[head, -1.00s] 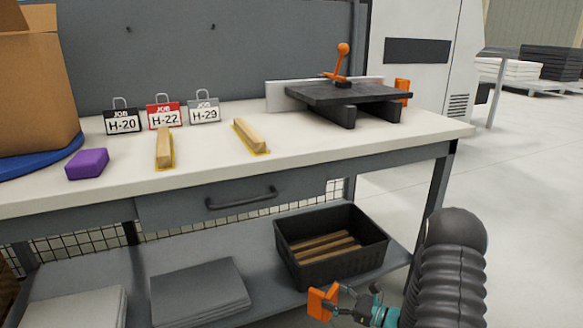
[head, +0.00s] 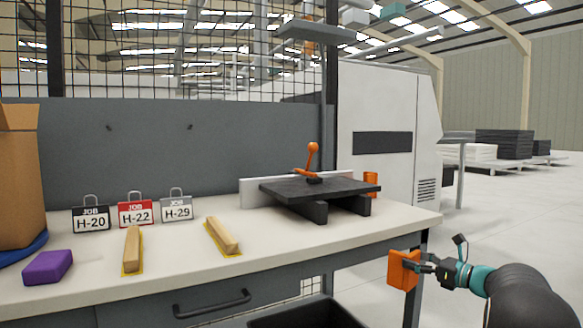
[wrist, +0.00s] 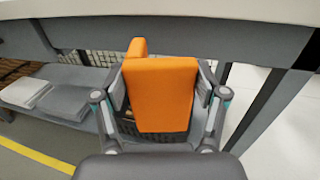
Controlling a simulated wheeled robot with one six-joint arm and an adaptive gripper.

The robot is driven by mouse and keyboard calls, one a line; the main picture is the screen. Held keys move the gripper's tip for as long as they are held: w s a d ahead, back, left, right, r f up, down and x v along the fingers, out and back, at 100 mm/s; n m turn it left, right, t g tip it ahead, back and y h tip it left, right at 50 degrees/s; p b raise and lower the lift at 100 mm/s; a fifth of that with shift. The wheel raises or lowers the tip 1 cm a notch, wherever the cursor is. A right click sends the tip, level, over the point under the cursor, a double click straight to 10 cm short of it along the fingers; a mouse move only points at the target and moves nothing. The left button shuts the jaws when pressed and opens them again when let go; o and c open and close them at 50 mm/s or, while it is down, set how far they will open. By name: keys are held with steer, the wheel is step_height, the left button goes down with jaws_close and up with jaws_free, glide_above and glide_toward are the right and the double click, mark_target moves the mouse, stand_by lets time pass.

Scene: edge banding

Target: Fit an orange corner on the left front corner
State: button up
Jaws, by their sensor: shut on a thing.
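My gripper (head: 427,266) is shut on an orange corner (head: 402,270). It holds the corner in front of the bench's right end, near the height of the front edge. In the wrist view the orange corner (wrist: 160,92) sits between the two fingers. A dark panel (head: 318,188) lies on black supports on the bench, under an orange-handled clamp (head: 311,160). Another orange corner (head: 371,180) shows at the panel's right back corner. The panel's left front corner looks bare.
The white benchtop (head: 330,235) carries two wooden strips (head: 133,250) on yellow marks, a purple block (head: 47,267), several job tags (head: 136,212) and a cardboard box (head: 18,180). A black crate (head: 305,313) is below. Benchtop in front of the panel is clear.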

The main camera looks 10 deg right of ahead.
step_height(320, 180, up, 16)
steer(key=d+m+t+h, duration=0.1)
steer(key=m+h, duration=0.1)
steer(key=h, duration=0.1)
steer(key=w+a+r+p, duration=0.1)
steer(key=w+a+r, duration=0.35)
steer(key=a, duration=0.65)
steer(key=w+a+r+m+h, duration=0.1)
steer(key=w+a+r, duration=0.35)
steer(key=a, duration=0.75)
steer(key=w+a+r+p, duration=0.1)
steer(key=w+a+r, duration=0.35)
steer(key=a, duration=0.65)
steer(key=shift+t, duration=0.4)
steer(key=f+b, duration=0.7)
steer(key=f, duration=0.1)
steer(key=f+b, duration=0.4)
steer(key=f, duration=0.1)
steer(key=shift+s+b, duration=0.3)
steer(key=shift+w+d+r+p, duration=0.25)
steer(key=shift+w+d+p, duration=0.2)
steer(key=shift+w+p, duration=0.3)
